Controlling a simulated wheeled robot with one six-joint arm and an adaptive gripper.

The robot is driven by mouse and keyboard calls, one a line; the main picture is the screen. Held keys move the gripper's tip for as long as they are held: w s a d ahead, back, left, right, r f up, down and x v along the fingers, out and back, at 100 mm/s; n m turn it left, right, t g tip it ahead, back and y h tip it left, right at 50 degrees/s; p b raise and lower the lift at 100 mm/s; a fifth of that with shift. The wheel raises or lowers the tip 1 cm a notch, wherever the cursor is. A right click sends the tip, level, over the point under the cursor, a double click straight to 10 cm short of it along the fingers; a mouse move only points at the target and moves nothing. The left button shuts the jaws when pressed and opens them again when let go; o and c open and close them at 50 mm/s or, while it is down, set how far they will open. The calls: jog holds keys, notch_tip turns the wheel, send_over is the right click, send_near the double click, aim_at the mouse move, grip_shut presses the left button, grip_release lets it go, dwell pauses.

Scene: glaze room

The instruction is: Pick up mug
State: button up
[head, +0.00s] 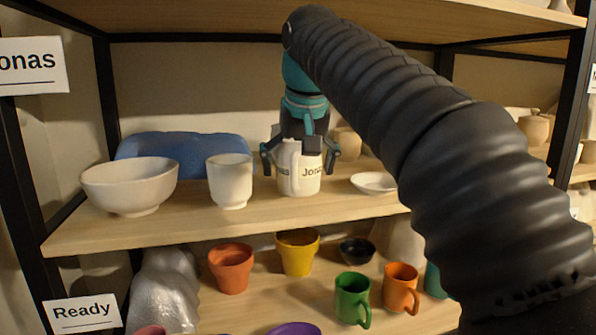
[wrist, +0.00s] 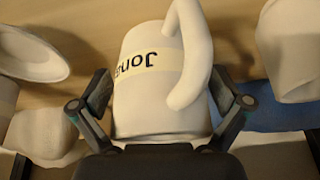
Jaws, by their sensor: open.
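A white mug (head: 299,179) with a cream band lettered "Jonas" stands upright on the upper wooden shelf. Its handle faces the front of the shelf. My gripper (head: 300,152) is above and around the mug's upper part, with one finger on each side. In the wrist view the mug (wrist: 150,105) lies between the two open fingers of my gripper (wrist: 162,108). Gaps show beside the mug there, and I cannot tell whether either finger touches it.
A white bowl (head: 130,186) and a white cup (head: 230,181) stand left of the mug; a small white dish (head: 374,183) is close on its right. A blue item (head: 183,152) lies behind. Colored pots and mugs fill the lower shelf (head: 262,318).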

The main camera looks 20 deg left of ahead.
jog(key=c, duration=1.3)
